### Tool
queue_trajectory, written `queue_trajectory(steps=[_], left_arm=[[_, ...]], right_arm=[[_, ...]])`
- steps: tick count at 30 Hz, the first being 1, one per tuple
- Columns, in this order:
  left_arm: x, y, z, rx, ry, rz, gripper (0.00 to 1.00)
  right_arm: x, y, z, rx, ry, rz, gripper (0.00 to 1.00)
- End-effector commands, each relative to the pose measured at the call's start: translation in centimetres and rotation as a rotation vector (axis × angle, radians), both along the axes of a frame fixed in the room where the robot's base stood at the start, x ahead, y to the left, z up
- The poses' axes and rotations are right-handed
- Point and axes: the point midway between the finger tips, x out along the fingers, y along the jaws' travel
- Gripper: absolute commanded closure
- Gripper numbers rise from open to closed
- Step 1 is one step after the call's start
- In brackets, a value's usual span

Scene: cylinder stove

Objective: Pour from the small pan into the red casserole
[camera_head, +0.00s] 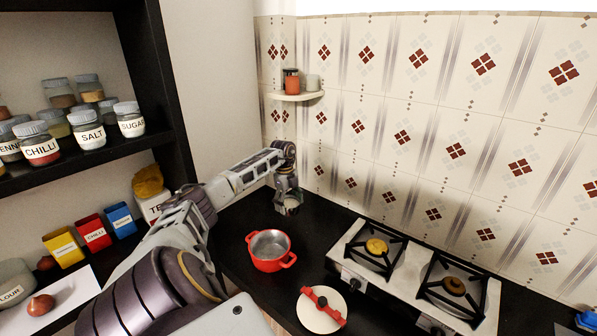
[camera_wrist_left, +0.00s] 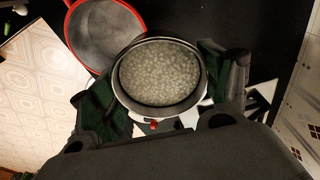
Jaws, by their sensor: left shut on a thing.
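The red casserole (camera_head: 268,265) stands without a lid on the black counter, left of the stove; its grey inside looks empty. It also shows at the upper left of the left wrist view (camera_wrist_left: 72,28). My left gripper (camera_head: 288,200) is behind the casserole in the head view, shut on the small pan (camera_head: 293,210). In the left wrist view the pan (camera_wrist_left: 160,75) sits between the dark green finger pads, filled with pale, grainy contents. The pan looks roughly upright, beside the casserole's rim. My right gripper is not in view.
A gas stove (camera_head: 405,272) with two burners stands to the right. A pale round lid (camera_head: 318,318) with a red handle lies in front. A small wall shelf (camera_head: 296,96) holds jars. A dark spice rack (camera_head: 158,70) stands on the left.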

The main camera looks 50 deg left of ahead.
Motion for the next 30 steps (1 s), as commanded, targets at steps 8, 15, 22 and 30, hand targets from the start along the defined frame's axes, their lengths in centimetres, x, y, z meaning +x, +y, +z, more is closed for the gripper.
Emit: queue_trajectory(steps=[8, 15, 22, 30], left_arm=[[0.1, 2.0, -0.8, -0.002, -0.003, 0.038, 0.52], [0.5, 2.3, -0.8, 0.0, -0.001, 0.034, 0.52], [0.5, 2.3, -0.8, 0.001, 0.0, 0.031, 0.52], [0.4, 2.3, -0.8, 0.001, -0.003, 0.032, 0.52]], right_arm=[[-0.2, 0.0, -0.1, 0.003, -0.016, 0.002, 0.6], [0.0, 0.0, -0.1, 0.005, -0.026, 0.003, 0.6], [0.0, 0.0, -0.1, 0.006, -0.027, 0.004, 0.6], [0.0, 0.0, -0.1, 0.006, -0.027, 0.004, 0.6]])
